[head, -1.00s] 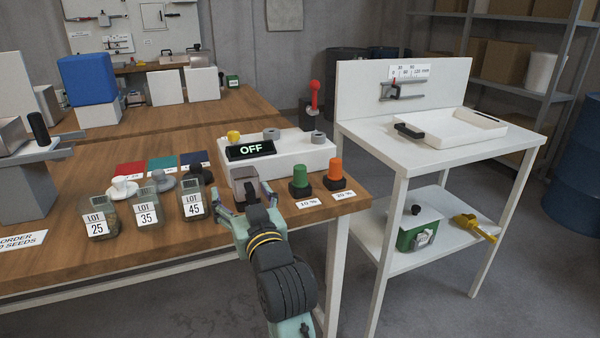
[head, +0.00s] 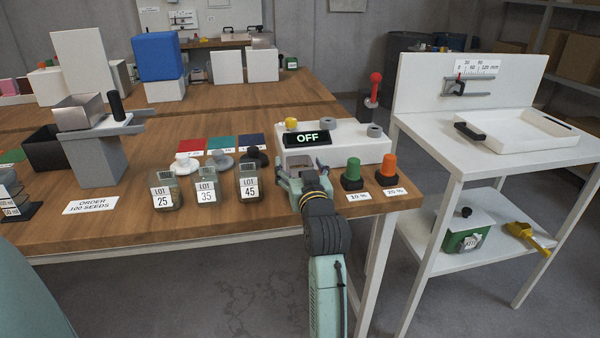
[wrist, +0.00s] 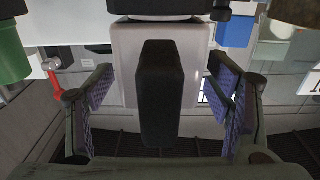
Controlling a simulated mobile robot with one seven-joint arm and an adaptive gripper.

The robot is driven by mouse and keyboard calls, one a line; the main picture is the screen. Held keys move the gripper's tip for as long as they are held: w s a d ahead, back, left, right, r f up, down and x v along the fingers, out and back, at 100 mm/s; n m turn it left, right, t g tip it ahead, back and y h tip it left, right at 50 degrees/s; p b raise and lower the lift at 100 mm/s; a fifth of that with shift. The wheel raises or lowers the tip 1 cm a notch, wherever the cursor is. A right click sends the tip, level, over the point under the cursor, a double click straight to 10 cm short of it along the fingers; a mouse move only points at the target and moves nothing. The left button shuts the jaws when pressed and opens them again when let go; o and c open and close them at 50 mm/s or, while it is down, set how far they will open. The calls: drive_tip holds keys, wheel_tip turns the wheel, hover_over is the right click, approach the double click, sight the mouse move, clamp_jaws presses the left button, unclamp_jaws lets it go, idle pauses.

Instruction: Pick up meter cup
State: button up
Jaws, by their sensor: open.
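The meter cup (head: 299,163) is a small grey, open-topped box at the front of the white meter (head: 345,147), whose display reads OFF. In the wrist view its black handle (wrist: 162,95) points toward me, with the pale cup body (wrist: 120,60) behind it. My gripper (head: 301,184) is at the front of the cup and hides its lower part in the head view. In the wrist view my gripper (wrist: 161,92) is open, with one finger on each side of the handle and a visible gap on both sides.
Lot jars 25 (head: 165,192), 35 (head: 206,190) and 45 (head: 249,182) stand to the left. A green-capped bottle (head: 352,175) and an orange-capped one (head: 389,167) stand close on the right. The white side table (head: 440,140) is farther right.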

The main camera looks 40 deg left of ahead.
drive_tip(key=shift+w+a, duration=0.1)
drive_tip(key=c, duration=1.4)
drive_tip(key=shift+r, duration=0.15)
